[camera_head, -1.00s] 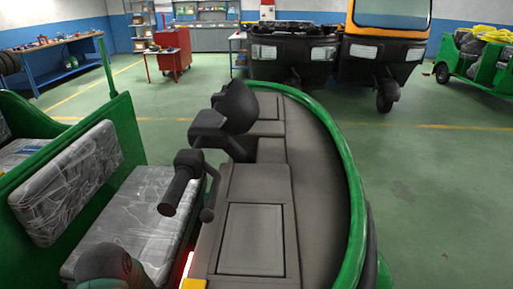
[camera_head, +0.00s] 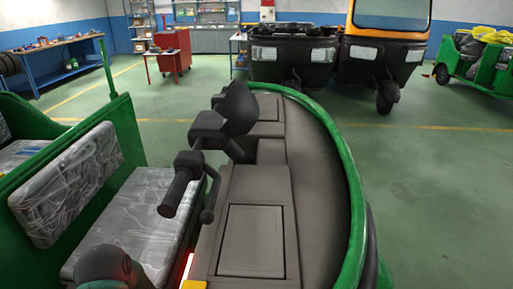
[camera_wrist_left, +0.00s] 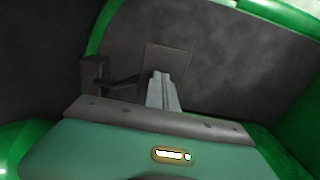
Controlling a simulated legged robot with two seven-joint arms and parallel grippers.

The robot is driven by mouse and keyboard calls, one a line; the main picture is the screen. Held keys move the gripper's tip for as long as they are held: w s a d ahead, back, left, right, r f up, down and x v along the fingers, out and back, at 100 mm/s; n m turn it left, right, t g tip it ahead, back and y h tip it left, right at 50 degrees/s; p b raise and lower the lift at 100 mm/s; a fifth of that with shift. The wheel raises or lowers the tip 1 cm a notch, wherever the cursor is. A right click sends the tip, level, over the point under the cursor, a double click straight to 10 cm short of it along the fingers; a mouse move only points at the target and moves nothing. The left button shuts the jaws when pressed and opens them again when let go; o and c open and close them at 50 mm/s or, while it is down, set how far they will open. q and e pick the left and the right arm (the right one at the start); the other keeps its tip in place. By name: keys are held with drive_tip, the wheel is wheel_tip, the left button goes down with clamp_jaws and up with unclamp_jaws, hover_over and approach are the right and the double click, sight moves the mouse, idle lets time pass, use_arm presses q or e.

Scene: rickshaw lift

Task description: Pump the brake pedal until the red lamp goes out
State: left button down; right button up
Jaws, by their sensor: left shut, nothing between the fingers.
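In the left wrist view, my left gripper (camera_wrist_left: 163,78) is shut and empty, a pale grey pair of fingers pointing up the picture. A dark square plate (camera_wrist_left: 180,58), which looks like the brake pedal, stands right behind the fingertips. A thin lever joins it to a bracket (camera_wrist_left: 94,74) on the left. I cannot tell if the fingertips touch the plate. In the head view a glowing red strip (camera_head: 187,267) shows at the bottom edge, and I cannot tell if it is the lamp. The gripper is hidden there. My right gripper is not in view.
The handlebar (camera_head: 180,185) rises over the grey dash (camera_head: 252,240), inside a green body rim (camera_head: 358,200). A plastic-wrapped seat (camera_head: 125,215) is on the left. A workbench (camera_head: 55,52), a red cabinet (camera_head: 173,48) and other rickshaws (camera_head: 385,48) stand farther back.

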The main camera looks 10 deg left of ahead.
use_arm(q)
drive_tip(key=shift+d+f+b, duration=0.2)
drive_tip(key=shift+f+b, duration=0.8)
drive_tip(key=shift+f, duration=0.4)
idle(0.9)
wheel_tip(320, 180, up, 5)
drive_tip(key=p, duration=0.5)
drive_tip(key=shift+a+r, duration=0.1)
drive_tip(key=shift+r, duration=0.05)
wheel_tip(320, 180, up, 3)
drive_tip(key=p, duration=0.2)
drive_tip(key=shift+a+p, duration=0.1)
drive_tip(key=shift+p, duration=0.25)
drive_tip(key=shift+s, duration=0.1)
